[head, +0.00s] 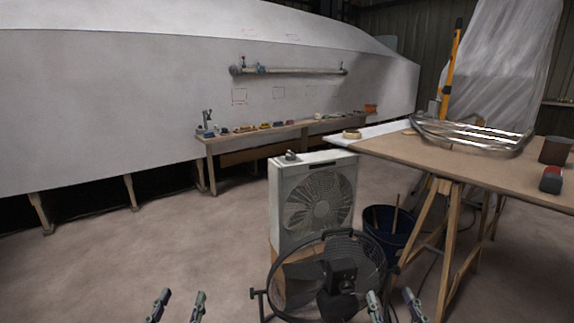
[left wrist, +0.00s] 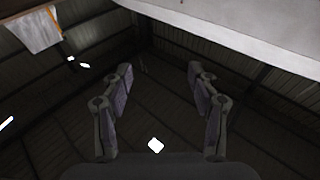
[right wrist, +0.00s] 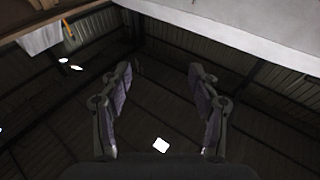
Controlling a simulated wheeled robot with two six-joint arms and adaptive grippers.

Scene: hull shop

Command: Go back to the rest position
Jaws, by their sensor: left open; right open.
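My left gripper (head: 178,305) shows at the bottom of the head view, its two fingers apart and empty, above the bare floor. In the left wrist view the left gripper's fingers (left wrist: 162,85) are spread with nothing between them. My right gripper (head: 396,303) shows at the bottom right of the head view, in front of the black floor fan, also open and empty. In the right wrist view the right gripper's fingers (right wrist: 160,85) are spread, with only the dark roof behind. Neither gripper touches anything that I can see.
A black round fan (head: 335,275) stands close ahead, with a white box fan (head: 318,200) behind it and a blue bucket (head: 388,228) beside it. A trestle table (head: 470,165) is at right. A long bench (head: 255,135) runs along the white hull (head: 120,100). The left floor is clear.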

